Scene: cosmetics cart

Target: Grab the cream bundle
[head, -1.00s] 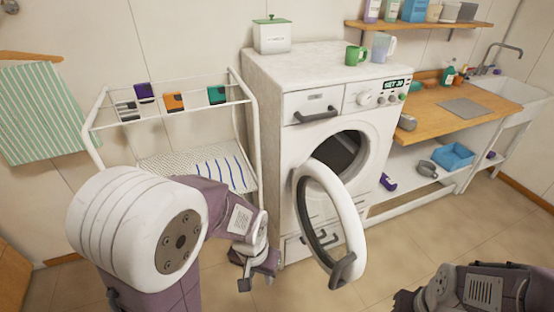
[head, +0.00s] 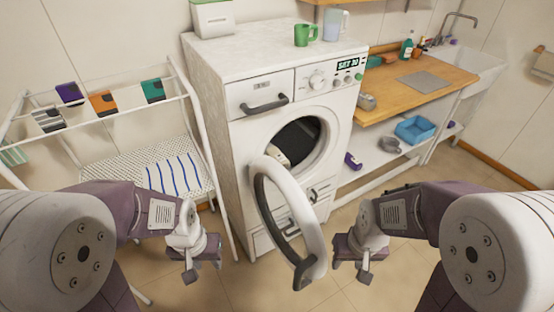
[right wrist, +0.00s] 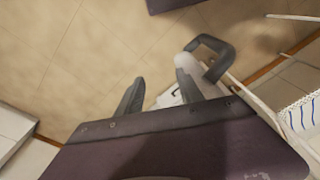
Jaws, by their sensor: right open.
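A cream bundle (head: 280,157) shows as a small pale shape low in the drum opening of the white washing machine (head: 245,140). The door ring hides part of it. The round door (head: 262,205) stands open toward me. My left gripper (head: 200,262) is open and empty, left of the door and in front of the machine. My right gripper (head: 354,262) is open and empty, right of the door. In the right wrist view the two fingers of the right gripper (right wrist: 158,92) stand apart, with the door handle (right wrist: 212,55) just beyond them.
A white drying rack (head: 185,95) with several hanging cloths stands at the left. A wooden counter (head: 425,85) with a low shelf is at the right, bearing a blue basin (head: 414,130). A green mug (head: 305,35) stands on the machine. The floor between my arms is clear.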

